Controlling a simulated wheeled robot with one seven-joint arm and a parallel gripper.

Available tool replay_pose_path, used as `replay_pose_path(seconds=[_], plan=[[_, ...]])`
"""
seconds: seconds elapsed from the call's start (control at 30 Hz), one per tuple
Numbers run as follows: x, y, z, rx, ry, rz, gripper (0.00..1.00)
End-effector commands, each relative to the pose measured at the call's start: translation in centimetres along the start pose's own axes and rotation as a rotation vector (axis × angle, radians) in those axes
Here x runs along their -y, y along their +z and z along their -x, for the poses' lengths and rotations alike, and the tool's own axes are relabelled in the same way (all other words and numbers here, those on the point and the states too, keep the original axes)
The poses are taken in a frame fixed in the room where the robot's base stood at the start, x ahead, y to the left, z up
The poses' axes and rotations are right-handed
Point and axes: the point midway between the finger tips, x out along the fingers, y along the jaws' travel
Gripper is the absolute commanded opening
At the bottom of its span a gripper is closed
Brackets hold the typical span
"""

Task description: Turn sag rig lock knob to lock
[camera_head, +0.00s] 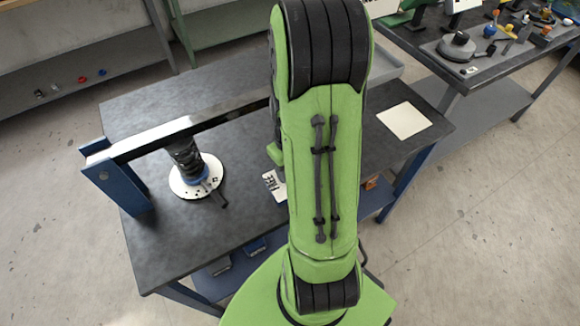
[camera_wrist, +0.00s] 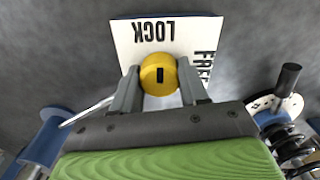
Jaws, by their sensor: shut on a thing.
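The yellow lock knob (camera_wrist: 158,74) sits in front of a white label plate (camera_wrist: 145,38) in the wrist view. My gripper (camera_wrist: 158,80) is shut on the knob, with one grey finger on each side. In the head view my green arm hides the gripper and the knob. Part of the plate with FREE (camera_head: 274,184) shows beside the arm.
A spring unit stands on a round white plate (camera_head: 183,188) under a long metal beam (camera_head: 190,122) with a blue end post (camera_head: 117,183), left of my arm. In the wrist view, a dark handle (camera_wrist: 288,78) and coil spring (camera_wrist: 292,145) are close on the right. A pale square (camera_head: 404,120) lies right.

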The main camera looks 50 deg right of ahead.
Motion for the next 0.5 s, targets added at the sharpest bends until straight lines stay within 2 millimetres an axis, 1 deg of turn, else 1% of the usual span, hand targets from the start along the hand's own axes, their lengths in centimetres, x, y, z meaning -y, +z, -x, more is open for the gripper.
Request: replay_pose_path(seconds=[0.2,0.5], plan=[[0.04,0.03,-0.03,0.001,0.0,0.053,0.13],[0.04,0.03,-0.04,0.001,-0.001,0.065,0.13]])
